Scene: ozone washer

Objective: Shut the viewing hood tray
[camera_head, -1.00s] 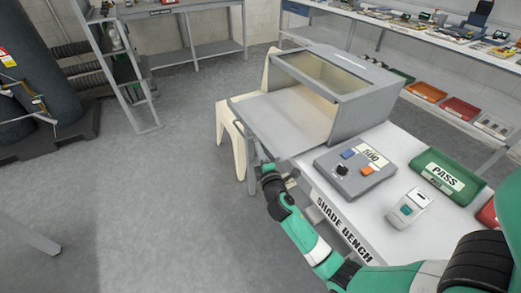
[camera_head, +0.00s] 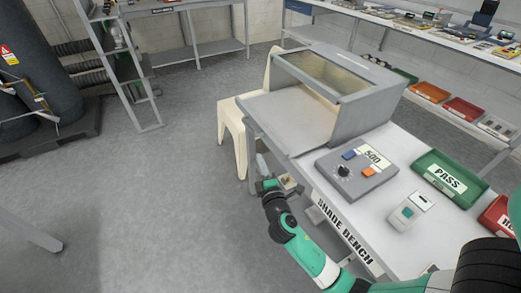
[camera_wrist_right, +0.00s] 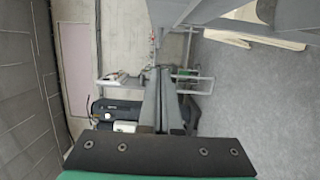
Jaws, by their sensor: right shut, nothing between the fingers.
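The viewing hood (camera_head: 362,108) is a grey box with a slanted window, standing on the white bench. Its flat grey tray (camera_head: 285,118) sticks out of the open front towards the left, level with the bench top. My right gripper (camera_head: 261,160) is shut and empty, just off the bench's front edge, below and near the tray's outer front corner. Contact with the tray cannot be told. In the right wrist view the closed fingers (camera_wrist_right: 166,85) point ahead, with a grey panel close above them. My left gripper is out of view.
A cream chair (camera_head: 232,125) stands beyond the bench's left end. The floor at left is open.

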